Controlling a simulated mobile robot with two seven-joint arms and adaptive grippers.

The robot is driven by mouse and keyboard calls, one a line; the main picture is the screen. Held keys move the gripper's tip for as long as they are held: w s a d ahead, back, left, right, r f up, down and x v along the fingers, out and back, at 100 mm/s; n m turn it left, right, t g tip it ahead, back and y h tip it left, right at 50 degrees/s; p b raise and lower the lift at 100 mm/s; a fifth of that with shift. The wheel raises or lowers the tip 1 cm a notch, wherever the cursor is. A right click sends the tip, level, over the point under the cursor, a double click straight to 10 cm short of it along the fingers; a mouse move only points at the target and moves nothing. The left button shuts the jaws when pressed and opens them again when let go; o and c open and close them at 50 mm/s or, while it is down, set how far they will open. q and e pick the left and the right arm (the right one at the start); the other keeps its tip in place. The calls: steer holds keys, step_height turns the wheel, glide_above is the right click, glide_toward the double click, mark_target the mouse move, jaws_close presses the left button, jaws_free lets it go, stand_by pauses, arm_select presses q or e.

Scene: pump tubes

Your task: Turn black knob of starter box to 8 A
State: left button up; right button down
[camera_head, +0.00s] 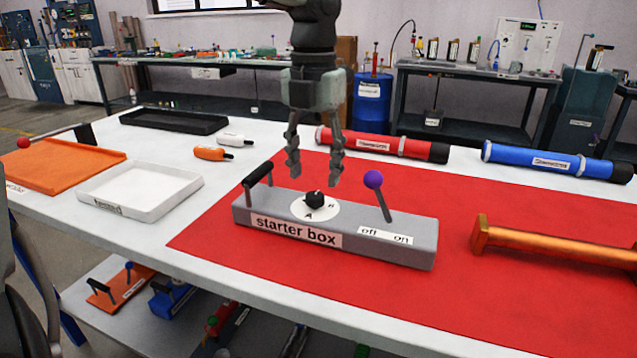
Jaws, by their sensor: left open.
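The grey starter box (350,232) stands on the red mat. Its small black knob (314,199) sits on a white round dial (298,209). The letters A and B show on the dial, but other marks and the knob's exact setting are too small to tell. A purple-balled lever (374,181) rises on its right, behind the "off" and "on" labels, and a black handle (258,182) is at its left end. My left gripper (315,177) points down with its fingers apart, just above the knob, and looks empty. My right gripper is out of view.
The red mat (430,305) has clear room in front of the box. Red (382,145) and blue (555,161) tubes lie behind, and an orange-copper bar (555,246) lies right. A white tray (140,198) and an orange tray (65,168) are left.

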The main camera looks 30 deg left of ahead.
mark_target(315, 195)
arm_select(q)
steer(key=shift+w+f, duration=0.1)
steer(key=shift+f, duration=2.05)
jaws_close()
